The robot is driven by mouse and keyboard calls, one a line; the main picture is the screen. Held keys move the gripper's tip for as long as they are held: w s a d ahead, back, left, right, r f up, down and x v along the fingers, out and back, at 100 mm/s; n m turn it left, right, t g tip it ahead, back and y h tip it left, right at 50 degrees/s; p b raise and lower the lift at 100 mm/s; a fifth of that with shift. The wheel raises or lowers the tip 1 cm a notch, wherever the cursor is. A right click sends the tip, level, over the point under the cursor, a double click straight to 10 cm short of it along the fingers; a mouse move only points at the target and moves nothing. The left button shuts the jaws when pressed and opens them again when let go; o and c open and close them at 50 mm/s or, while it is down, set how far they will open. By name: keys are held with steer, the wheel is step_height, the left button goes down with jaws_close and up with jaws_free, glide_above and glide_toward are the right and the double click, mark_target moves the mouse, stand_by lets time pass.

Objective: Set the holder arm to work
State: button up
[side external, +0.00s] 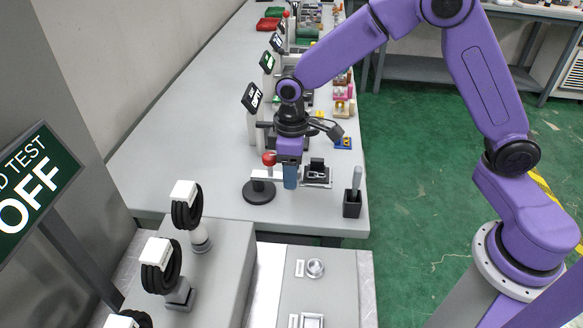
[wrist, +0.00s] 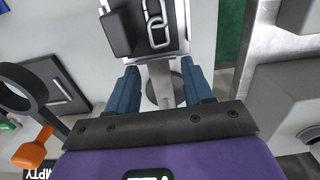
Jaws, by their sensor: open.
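My gripper (wrist: 161,88) is open, with its two blue fingers apart; it also shows in the side view (side external: 290,182), pointing down over the table. A dark round base (side external: 258,192) with a pale bar and a red ball knob (side external: 269,158) stands just left of the fingers there. It may be the holder arm; no label confirms this. In the wrist view a pale grey bar (wrist: 161,76) over a dark disc shows in the gap between the fingers. I cannot tell whether it lies between or below them. No contact is visible. The hand may hide part of it.
A black ring (wrist: 18,88) and orange knob (wrist: 38,150) are at left. Grey units fill the foreground.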

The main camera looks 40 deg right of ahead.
jaws_close()
steer(key=shift+w+d+n, duration=0.1)
steer(key=shift+w+n, duration=0.05)
steer(key=shift+n, duration=0.15)
steer(key=shift+w+d+n, duration=0.35)
steer(key=shift+w+n, duration=0.2)
steer(key=shift+n, duration=0.35)
steer(key=shift+w+d+n, duration=0.3)
steer(key=shift+w+n, duration=0.2)
steer(key=shift+n, duration=0.4)
steer(key=shift+w+d+n, duration=0.15)
steer(key=shift+w+n, duration=0.45)
steer(key=shift+n, duration=0.25)
steer(key=shift+w+d+n, duration=0.15)
steer(key=shift+w+n, duration=0.4)
steer(key=shift+n, duration=0.3)
steer(key=shift+w+n, duration=0.15)
steer(key=shift+n, duration=0.15)
jaws_free()
